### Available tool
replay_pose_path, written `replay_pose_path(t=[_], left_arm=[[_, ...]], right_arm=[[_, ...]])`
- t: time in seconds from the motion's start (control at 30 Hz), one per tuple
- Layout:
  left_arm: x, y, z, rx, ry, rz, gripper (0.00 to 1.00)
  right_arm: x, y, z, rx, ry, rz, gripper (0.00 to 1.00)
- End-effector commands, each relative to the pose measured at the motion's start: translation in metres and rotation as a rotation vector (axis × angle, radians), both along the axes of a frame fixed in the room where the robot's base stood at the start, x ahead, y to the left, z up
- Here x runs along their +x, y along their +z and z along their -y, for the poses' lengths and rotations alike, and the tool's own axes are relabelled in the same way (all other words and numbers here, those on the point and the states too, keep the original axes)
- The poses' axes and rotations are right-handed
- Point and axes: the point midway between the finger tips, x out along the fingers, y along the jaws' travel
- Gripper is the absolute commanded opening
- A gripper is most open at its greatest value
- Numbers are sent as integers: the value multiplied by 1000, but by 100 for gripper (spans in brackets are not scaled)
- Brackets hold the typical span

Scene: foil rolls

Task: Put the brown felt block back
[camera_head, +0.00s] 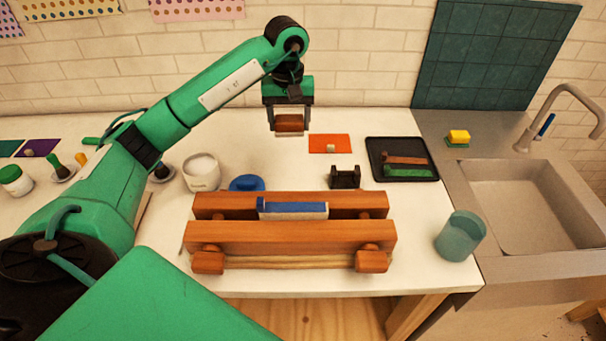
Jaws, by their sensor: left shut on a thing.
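My left gripper (289,122) hangs over the back of the counter, above its surface. It is shut on the brown felt block (289,126), which sits level between the two fingers. A paler strip shows along the block's lower edge. The block is to the left of an orange card (322,138) that lies flat on the counter with a small pale piece on it. My right gripper is not in view.
A wooden clamp (290,236) holding a blue-topped white bar (293,210) fills the front. Behind it are a blue object (247,183), a white pot (202,175) and a black stand (345,178). A black tray (402,145) and a teal cup (460,237) stand right, before the sink.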

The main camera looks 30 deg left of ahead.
Motion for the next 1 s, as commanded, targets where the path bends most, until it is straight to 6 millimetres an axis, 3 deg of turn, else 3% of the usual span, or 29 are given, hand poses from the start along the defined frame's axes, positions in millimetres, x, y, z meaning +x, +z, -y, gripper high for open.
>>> replay_pose_path(t=[0.17, 0.5, 0.8, 1.0], left_arm=[[-1, -14, 0, -1, -1, -5, 42], [-2, -83, 0, -1, 1, -8, 42], [-2, -144, 0, 0, 0, -4, 42], [-1, -160, 0, -1, 0, -2, 42]], right_arm=[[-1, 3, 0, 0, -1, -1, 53], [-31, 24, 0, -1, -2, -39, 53], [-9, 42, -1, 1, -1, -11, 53], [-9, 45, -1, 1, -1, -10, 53]])
